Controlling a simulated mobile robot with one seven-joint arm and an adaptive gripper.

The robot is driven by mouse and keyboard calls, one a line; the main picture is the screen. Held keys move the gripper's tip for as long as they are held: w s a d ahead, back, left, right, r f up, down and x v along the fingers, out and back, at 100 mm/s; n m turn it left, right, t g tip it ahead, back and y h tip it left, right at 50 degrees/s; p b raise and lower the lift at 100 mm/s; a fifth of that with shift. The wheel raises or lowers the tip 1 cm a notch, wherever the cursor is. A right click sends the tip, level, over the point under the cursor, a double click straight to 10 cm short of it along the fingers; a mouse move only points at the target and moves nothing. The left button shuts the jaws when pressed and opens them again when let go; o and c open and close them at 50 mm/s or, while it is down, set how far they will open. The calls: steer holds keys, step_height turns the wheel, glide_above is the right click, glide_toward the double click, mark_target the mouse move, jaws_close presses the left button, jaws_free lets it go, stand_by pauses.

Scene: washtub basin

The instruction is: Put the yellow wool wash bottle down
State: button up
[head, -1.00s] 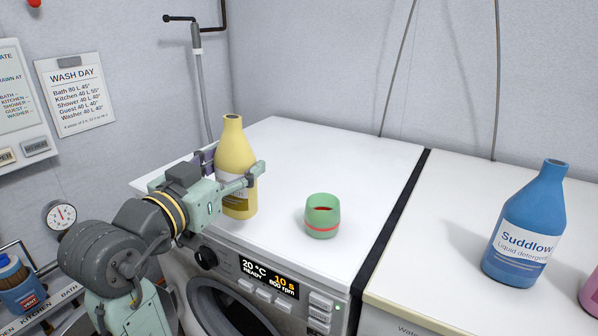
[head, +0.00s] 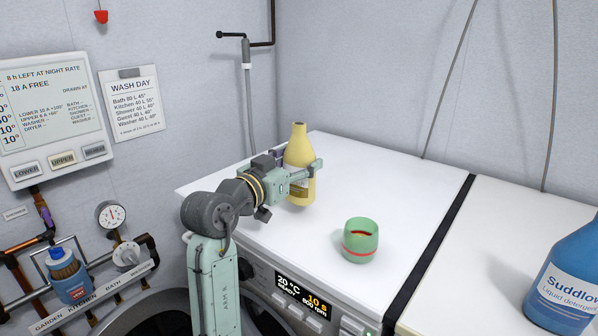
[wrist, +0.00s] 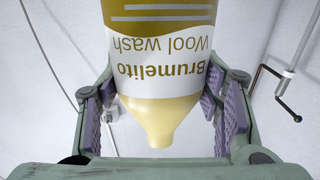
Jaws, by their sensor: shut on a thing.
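The yellow wool wash bottle (head: 298,152) stands upright at the left part of the white washer top (head: 340,170) in the head view. My gripper (head: 303,180) is around its body from the left and shut on it. In the wrist view the bottle (wrist: 155,75) appears upside down with its "Brumelito Wool wash" label, between the purple finger pads.
A green cup (head: 360,240) with a red band stands on the washer top to the right of the bottle. A blue detergent bottle (head: 568,280) stands on the neighbouring white top, past the black gap (head: 430,255). The washer top behind the cup is clear.

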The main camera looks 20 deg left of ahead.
steer(key=shift+w+r, duration=0.1)
steer(key=shift+w, duration=0.5)
step_height(320, 180, down, 3)
steer(key=shift+s+a+r+p, duration=0.1)
steer(key=shift+p, duration=0.45)
steer(key=shift+f, duration=0.45)
steer(key=shift+f, duration=0.1)
steer(key=o, duration=1.3)
steer(key=shift+f, duration=0.15)
steer(key=o, duration=0.5)
